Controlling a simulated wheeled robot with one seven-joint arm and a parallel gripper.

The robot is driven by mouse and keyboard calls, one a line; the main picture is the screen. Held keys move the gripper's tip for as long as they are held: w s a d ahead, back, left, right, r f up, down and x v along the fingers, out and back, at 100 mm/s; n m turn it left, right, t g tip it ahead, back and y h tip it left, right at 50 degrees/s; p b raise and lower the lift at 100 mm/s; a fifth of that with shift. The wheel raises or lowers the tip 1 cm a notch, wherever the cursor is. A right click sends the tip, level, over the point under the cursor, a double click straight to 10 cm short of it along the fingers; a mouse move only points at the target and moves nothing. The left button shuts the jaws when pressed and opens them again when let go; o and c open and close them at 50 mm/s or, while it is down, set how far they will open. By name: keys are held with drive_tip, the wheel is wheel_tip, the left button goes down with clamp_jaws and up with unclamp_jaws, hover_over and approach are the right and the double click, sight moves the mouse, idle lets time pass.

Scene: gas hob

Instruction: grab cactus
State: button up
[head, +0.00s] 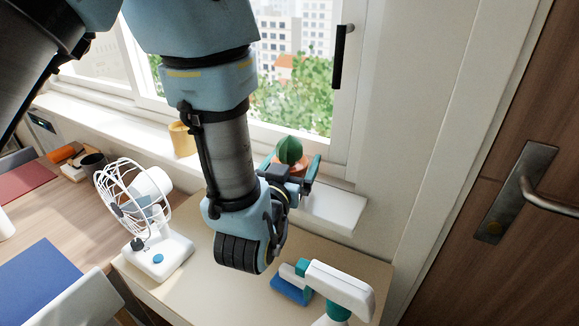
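The cactus (289,150) is a round green plant in a terracotta-coloured pot (291,170). It stands upright by the window, at the level of the sill. My gripper (292,172) reaches toward the window, with one finger to the left of the pot and one to the right. The pot shows between the fingers. I cannot tell whether the fingers touch it. The lower part of the pot is hidden behind my gripper and wrist.
A white fan (160,250) stands left of my arm. A white and teal spray bottle (338,287) and a blue brush-like item (291,286) are at the front right. A yellow cup (182,139) is on the sill. A wooden door (510,190) is at the right.

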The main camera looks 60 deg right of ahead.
drive_tip(key=c, duration=1.2)
drive_tip(key=shift+c, duration=0.2)
drive_tip(key=shift+r, duration=0.15)
